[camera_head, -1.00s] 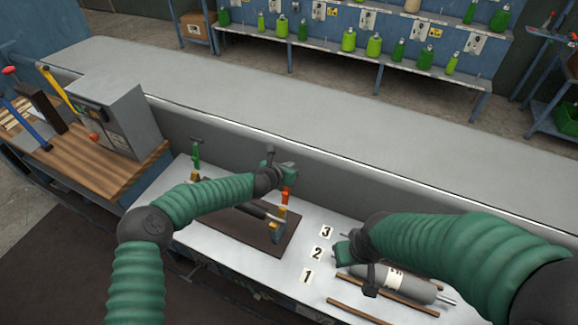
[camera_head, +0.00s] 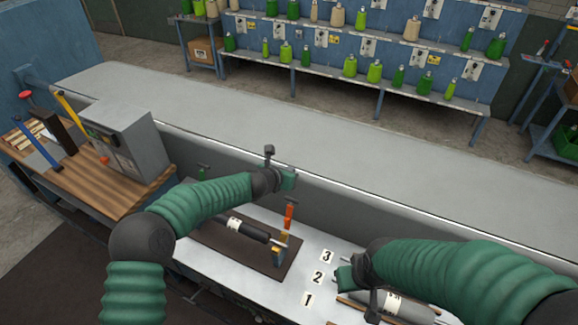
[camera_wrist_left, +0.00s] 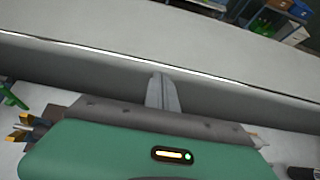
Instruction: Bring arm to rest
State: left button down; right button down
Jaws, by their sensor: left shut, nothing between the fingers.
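My left gripper (camera_head: 288,180) hangs above the white bench top, in front of the low grey wall. In the left wrist view its fingers (camera_wrist_left: 162,88) are shut together with nothing between them. Below it, a dark roller with a white label (camera_head: 248,229) lies on a brown board (camera_head: 215,240), beside an orange clamp (camera_head: 288,217). The left gripper is apart from both. My right gripper (camera_head: 345,279) is low at the right, by a grey cylinder (camera_head: 405,307). Its fingers are too small and partly hidden to read.
Number cards 3 (camera_head: 327,256), 2 (camera_head: 317,278) and 1 (camera_head: 308,300) lie on the white bench. A grey control box (camera_head: 125,140) stands on the wooden top at the left. The long grey counter (camera_head: 250,130) behind is clear. Shelves of bottles (camera_head: 350,65) stand farther back.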

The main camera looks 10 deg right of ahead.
pick_arm(q)
jog(key=s+a+f+m+g+y+b, duration=0.2)
jog(key=s+a+f+m+b, duration=0.4)
jog(key=s+a+m, duration=0.3)
jog(key=s+a+f+m+g+y+b, duration=0.2)
jog(key=s+a+f+m+b, duration=0.4)
jog(key=s+a+m, duration=0.4)
jog(key=s+a+f+m+g+y+b, duration=0.2)
jog(key=s+a+f+m+b, duration=0.4)
jog(key=s, duration=1.3)
jog(key=a+m, duration=0.4)
jog(key=a, duration=0.1)
jog(key=shift+s+f+g+b, duration=0.3)
jog(key=shift+s+f+b, duration=0.05)
jog(key=shift+f, duration=0.05)
jog(key=shift+r, duration=0.25)
